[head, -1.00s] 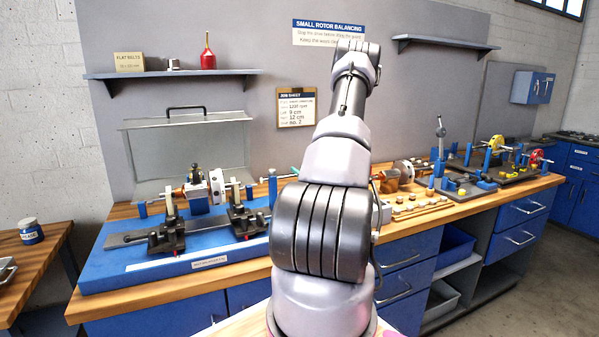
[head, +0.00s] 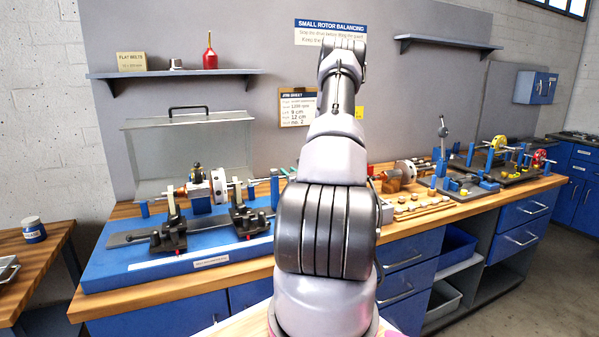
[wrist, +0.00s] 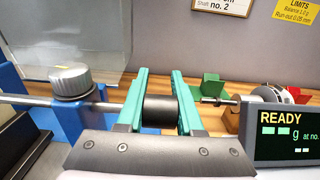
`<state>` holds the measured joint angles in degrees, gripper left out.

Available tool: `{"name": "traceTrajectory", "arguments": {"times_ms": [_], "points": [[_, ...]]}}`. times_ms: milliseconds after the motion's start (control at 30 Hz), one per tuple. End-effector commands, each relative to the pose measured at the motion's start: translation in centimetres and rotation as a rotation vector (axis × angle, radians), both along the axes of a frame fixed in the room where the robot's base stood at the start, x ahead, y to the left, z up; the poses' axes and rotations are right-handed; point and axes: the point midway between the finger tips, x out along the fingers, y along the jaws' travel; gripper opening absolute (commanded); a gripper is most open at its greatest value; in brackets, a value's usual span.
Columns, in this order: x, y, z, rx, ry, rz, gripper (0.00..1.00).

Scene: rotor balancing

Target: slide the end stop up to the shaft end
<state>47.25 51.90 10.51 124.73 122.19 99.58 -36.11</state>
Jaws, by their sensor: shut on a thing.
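In the wrist view my gripper (wrist: 159,82) has its teal fingers shut on a black cylindrical knob (wrist: 160,113). The knob is in line with a thin steel rod (wrist: 28,101) running left through a blue post (wrist: 70,118). A silver knurled knob (wrist: 72,80) sits on top of the post. These look like the end stop. In the head view the blue post (head: 274,190) stands at the right end of the balancing base. The rotor (head: 205,190) and its shaft lie left of it. My arm hides most of the gripper there, and I cannot tell the gap to the shaft end.
A display reading READY (wrist: 290,130) stands close right of my gripper in the wrist view. Green blocks (wrist: 212,88) and another rotor (wrist: 262,95) are behind it. A clear guard (head: 190,150) stands behind the blue base (head: 110,275). Shelves hang on the back wall.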

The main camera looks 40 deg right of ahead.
Motion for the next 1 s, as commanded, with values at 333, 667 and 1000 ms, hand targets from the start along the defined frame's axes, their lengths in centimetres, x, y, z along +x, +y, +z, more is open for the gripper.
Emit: {"name": "traceTrajectory", "arguments": {"times_ms": [333, 667, 1000], "points": [[0.5, 2.2, 0.0, -0.001, 0.0, -0.001, 0.0], [0.5, 2.2, 0.0, -0.001, 0.0, 0.0, 0.65], [0.4, 1.7, 0.0, -0.001, 0.0, 0.0, 0.65]]}}
